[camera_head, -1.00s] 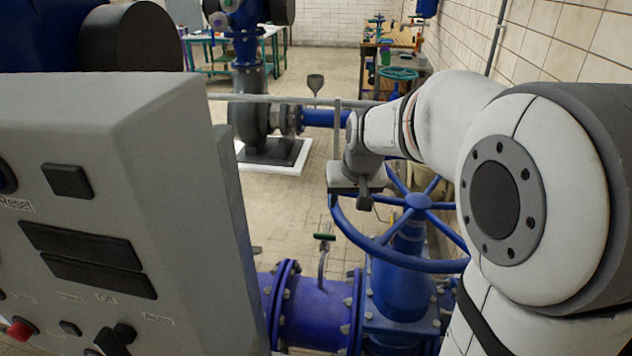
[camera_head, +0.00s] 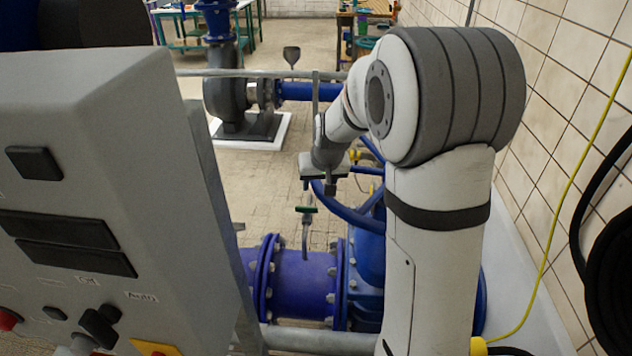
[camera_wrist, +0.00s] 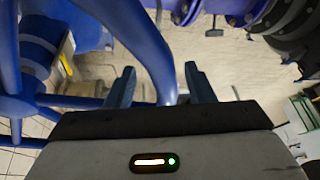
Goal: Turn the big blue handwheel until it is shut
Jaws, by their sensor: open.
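The big blue handwheel (camera_head: 342,213) lies roughly flat on the blue valve. In the head view my arm hides its hub and right side, leaving the left rim and parts of the spokes visible. My gripper (camera_head: 318,188) is at the rim's left edge, pointing down. In the wrist view the handwheel (camera_wrist: 143,42) fills the left, with its thick rim running down between my two fingers. My gripper (camera_wrist: 160,85) is open there, with a finger on each side of the rim. I cannot tell whether either finger touches it.
A grey control cabinet (camera_head: 90,190) stands close at the left. A grey rail (camera_head: 240,73) crosses behind. The tiled wall (camera_head: 560,110) and a yellow cable (camera_head: 556,215) are at the right.

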